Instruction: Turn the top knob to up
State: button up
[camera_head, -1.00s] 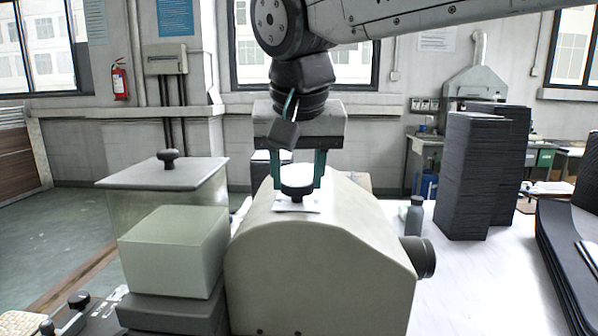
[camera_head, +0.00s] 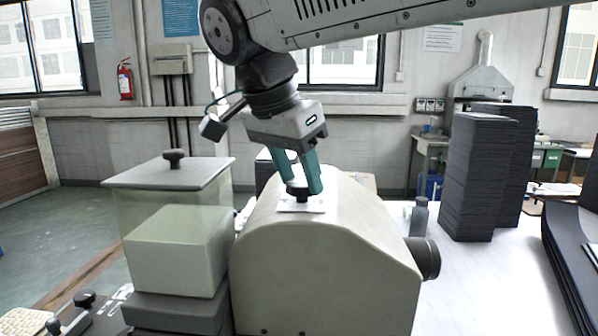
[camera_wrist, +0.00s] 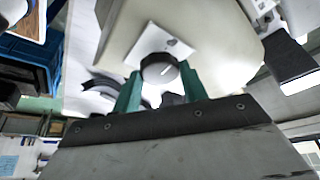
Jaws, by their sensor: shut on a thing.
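The top knob (camera_head: 298,192) is a dark round knob on a small white plate (camera_head: 316,207) on top of the cream, curved housing (camera_head: 320,255). In the wrist view the knob (camera_wrist: 158,68) shows a light pointer line, and its white plate (camera_wrist: 178,48) lies behind it. My gripper (camera_head: 301,186) comes down from above, tilted, with its green fingers on either side of the knob. It is shut on the knob. In the wrist view the fingers (camera_wrist: 158,85) flank the knob. Another dark knob (camera_head: 424,258) sits on the right side of the housing.
A clear box with a grey lid and black handle (camera_head: 174,160) stands to the left, behind a pale green block (camera_head: 180,250). A grey bottle (camera_head: 418,216) and tall dark stacks (camera_head: 478,175) stand to the right. White table surface is free between them and the housing.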

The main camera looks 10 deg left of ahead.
jog(key=shift+m, duration=0.5)
jog(key=o, duration=1)
jog(key=shift+a, duration=0.1)
jog(key=shift+c, duration=0.2)
jog(key=v, duration=0.7)
jog(key=shift+a+r, duration=0.15)
jog(key=shift+r, duration=0.2)
jog(key=shift+s, duration=0.1)
